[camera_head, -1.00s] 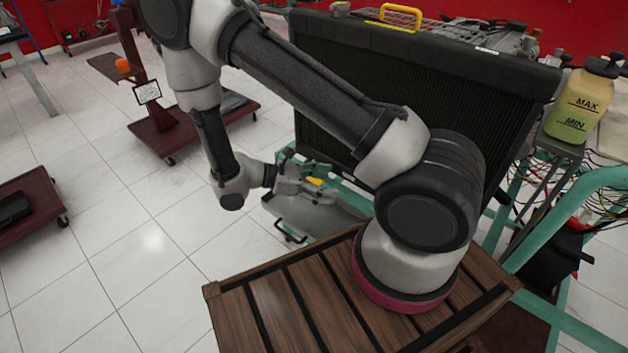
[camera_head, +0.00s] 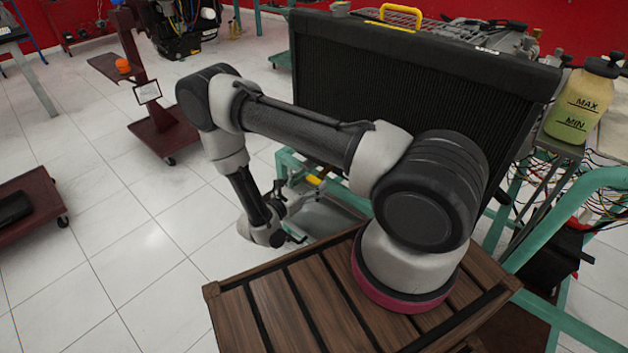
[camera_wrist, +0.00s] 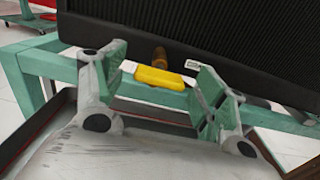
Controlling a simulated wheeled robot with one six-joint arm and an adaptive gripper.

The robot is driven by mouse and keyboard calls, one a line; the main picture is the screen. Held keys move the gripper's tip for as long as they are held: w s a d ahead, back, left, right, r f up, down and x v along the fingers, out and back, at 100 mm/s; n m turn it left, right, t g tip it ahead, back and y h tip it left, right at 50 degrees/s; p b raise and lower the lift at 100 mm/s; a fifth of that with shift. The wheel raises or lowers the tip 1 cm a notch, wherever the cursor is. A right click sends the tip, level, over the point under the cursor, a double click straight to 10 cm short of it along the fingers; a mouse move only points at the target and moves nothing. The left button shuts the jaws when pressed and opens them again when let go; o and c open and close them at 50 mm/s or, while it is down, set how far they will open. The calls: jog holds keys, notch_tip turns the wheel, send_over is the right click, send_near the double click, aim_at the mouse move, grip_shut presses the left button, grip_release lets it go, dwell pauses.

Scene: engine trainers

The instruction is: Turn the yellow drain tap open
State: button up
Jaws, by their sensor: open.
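The yellow drain tap (camera_wrist: 160,77) shows in the wrist view as a yellow bar lying roughly across the picture, with a brass-coloured stub (camera_wrist: 160,56) behind it, below the black radiator (camera_wrist: 200,35). In the head view the yellow tap (camera_head: 314,180) is a small patch below the radiator's lower left part. My gripper (camera_wrist: 158,88) is open, with one finger on each side of the tap in the picture. The tap appears beyond the fingertips, and I see no contact. In the head view my gripper (camera_head: 287,199) is small and partly hidden by my wrist.
A green frame (camera_wrist: 150,95) runs under the radiator.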

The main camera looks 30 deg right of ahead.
jog(key=shift+x, duration=0.9)
jog(key=c, duration=1)
jog(key=shift+c, duration=0.2)
